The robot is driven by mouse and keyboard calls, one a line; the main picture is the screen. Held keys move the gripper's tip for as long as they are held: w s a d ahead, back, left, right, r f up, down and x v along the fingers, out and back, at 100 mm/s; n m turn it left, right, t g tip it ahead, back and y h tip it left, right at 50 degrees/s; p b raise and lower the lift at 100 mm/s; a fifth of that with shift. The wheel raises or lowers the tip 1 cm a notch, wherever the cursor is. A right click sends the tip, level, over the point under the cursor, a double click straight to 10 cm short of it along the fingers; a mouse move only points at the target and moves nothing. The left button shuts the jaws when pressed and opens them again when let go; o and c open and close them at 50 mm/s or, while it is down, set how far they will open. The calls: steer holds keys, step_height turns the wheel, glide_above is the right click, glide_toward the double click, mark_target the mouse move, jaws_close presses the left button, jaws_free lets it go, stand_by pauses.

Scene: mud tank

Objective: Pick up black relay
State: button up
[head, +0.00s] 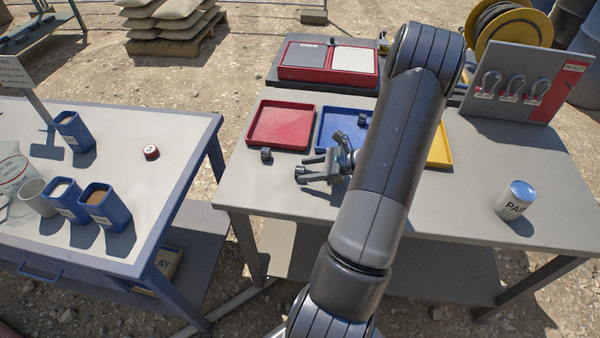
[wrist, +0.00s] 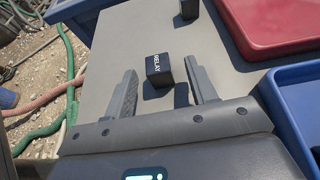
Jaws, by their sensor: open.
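The black relay (wrist: 158,69) is a small dark block with "RELAY" in white on its face. In the wrist view it rests on the grey table top, between and slightly beyond the fingertips. My gripper (wrist: 161,77) is open, with one finger on each side of the relay and a visible gap to each. In the head view my gripper (head: 303,170) is low over the table, in front of the red and blue trays.
Another black block (head: 266,153) stands by the red tray (head: 252,138); it also shows in the wrist view (wrist: 189,9). A blue tray (head: 322,142) holds dark parts. A yellow tray (head: 440,158) and paint can (head: 515,202) are further right. The table's front left is clear.

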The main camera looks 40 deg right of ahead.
mark_target(300, 169)
steer(key=x, duration=0.3)
steer(key=c, duration=1.1)
